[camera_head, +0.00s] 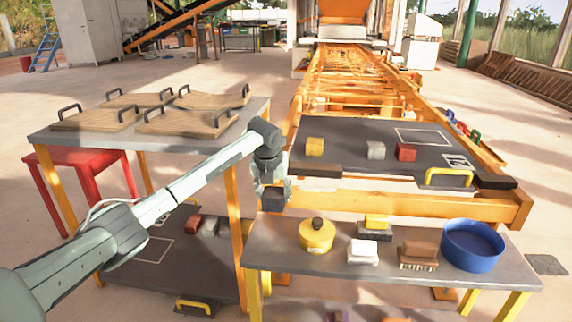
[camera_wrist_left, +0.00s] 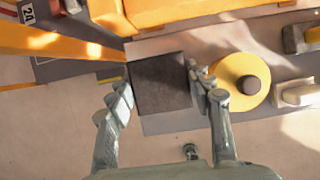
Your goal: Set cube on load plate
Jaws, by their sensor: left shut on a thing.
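My left gripper (camera_head: 271,186) is shut on a dark cube (camera_head: 272,202) and holds it at the back left corner of the front grey table. In the left wrist view the dark cube (camera_wrist_left: 160,83) sits between the two fingers. A dark plate (camera_head: 345,135) with a white outlined square and a yellow handle lies on the orange press frame. It bears a yellow cube (camera_head: 315,147), a grey cube (camera_head: 376,150) and a red cube (camera_head: 406,152). A second dark plate (camera_head: 190,262) lies lower left. I cannot tell which is the load plate. My right gripper is out of view.
Wooden boards with handles (camera_head: 186,124) lie on the left table. The outlined square on the press plate is clear.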

